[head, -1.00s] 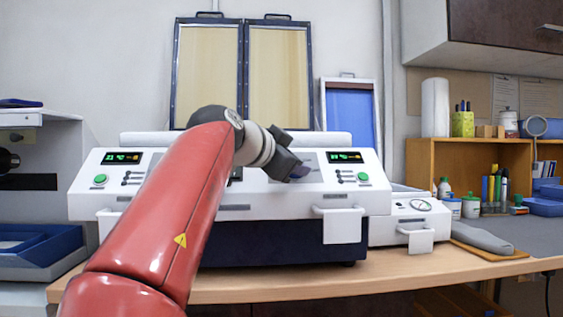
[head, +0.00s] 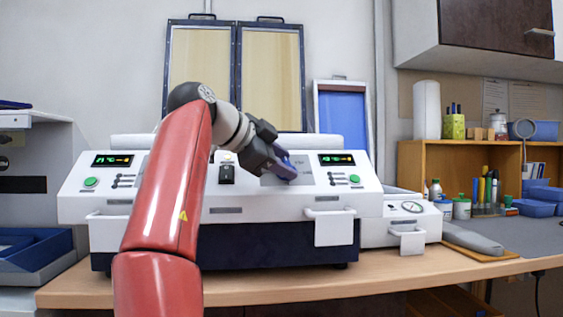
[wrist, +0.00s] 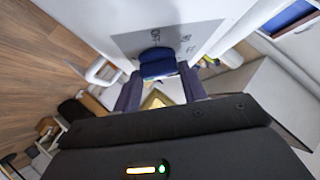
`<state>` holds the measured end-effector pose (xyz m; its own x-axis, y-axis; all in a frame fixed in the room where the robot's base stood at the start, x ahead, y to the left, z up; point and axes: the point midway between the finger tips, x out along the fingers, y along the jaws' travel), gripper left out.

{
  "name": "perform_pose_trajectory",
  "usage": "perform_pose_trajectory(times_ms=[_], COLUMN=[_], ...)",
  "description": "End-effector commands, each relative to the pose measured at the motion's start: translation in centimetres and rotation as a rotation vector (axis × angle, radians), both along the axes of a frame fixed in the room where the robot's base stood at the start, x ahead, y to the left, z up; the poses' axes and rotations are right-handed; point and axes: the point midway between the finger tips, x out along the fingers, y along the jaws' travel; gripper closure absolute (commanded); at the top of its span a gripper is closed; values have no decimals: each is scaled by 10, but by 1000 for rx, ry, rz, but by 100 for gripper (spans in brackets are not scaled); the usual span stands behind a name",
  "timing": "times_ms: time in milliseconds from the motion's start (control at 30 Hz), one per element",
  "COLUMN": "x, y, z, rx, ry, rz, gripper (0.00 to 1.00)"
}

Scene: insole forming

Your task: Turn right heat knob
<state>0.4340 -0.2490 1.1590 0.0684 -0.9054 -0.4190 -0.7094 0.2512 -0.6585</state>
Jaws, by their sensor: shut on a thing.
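The white machine (head: 250,212) has a sloped front panel with a display and green button at each end. My gripper (head: 285,167) is at the panel's right-of-centre part, by the grey plate, pointing down and right. In the wrist view, my gripper (wrist: 160,88) has its two dark purple fingers on either side of the blue heat knob (wrist: 157,62), which stands out from a grey marked plate (wrist: 150,38). The fingers are shut on the knob. In the head view the fingers largely hide the knob, and its turn angle cannot be read.
The right green button (head: 355,181) and right display (head: 337,159) are close to the right of my gripper. A black control (head: 227,174) is to its left. A white handle (head: 334,228) hangs below the panel. A smaller gauge unit (head: 412,208) stands at right.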

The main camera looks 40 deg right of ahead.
Motion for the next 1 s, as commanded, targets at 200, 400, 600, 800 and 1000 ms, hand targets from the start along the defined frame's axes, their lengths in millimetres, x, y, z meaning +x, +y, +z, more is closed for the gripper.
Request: perform_pose_trajectory(times_ms=[200,400,600,800,1000], x=[1,1,1,0,0], y=[0,0,0,0,0], z=[-1,-1,-1,0,0], rx=[14,17,18,17,16], ry=[-7,-7,-7,-8,-9], rz=[-16,-20,-19,-20,-19], gripper=[81,81,81,40,36])
